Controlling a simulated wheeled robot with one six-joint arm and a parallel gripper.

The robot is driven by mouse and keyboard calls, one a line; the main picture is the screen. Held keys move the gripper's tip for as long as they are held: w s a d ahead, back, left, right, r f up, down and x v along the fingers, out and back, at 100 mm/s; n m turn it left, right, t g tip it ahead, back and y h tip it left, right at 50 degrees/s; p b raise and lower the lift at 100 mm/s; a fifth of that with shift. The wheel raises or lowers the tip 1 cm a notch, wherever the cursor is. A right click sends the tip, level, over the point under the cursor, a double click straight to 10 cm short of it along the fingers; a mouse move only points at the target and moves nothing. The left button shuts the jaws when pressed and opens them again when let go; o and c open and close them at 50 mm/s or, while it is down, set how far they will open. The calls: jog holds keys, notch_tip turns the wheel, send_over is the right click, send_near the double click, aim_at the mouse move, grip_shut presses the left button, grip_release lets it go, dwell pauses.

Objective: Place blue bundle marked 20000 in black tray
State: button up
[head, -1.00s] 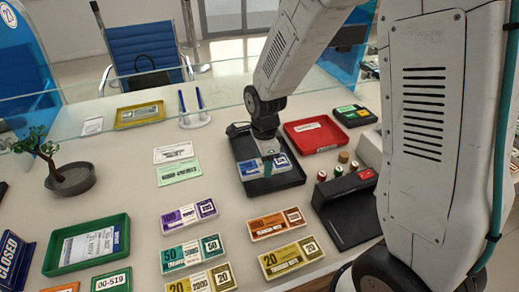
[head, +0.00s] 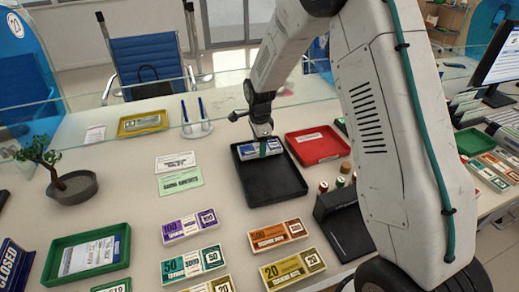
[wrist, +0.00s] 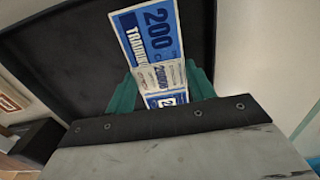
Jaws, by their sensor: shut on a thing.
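The blue bundle (head: 250,151) is in my gripper (head: 266,146), over the back part of the black tray (head: 277,190) in the head view. The tray's front part is bare. In the wrist view the bundle (wrist: 150,35) shows a large 200 and a pale band, with the band's number partly hidden. The teal fingers of my gripper (wrist: 163,90) are shut on both sides of it, with the black tray (wrist: 70,70) behind. I cannot tell whether the bundle touches the tray.
A red tray (head: 319,146) stands right of the black tray. Purple (head: 190,226), orange (head: 277,235), teal (head: 193,264) and yellow (head: 292,268) bundles lie in front. A pen stand (head: 197,128) is behind left, and a dark device (head: 345,225) is at the right.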

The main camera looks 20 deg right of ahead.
jog(key=shift+f, duration=1)
jog(key=shift+f, duration=0.2)
jog(key=o, duration=1.1)
jog(key=shift+r, duration=0.15)
notch_tip(320, 180, up, 12)
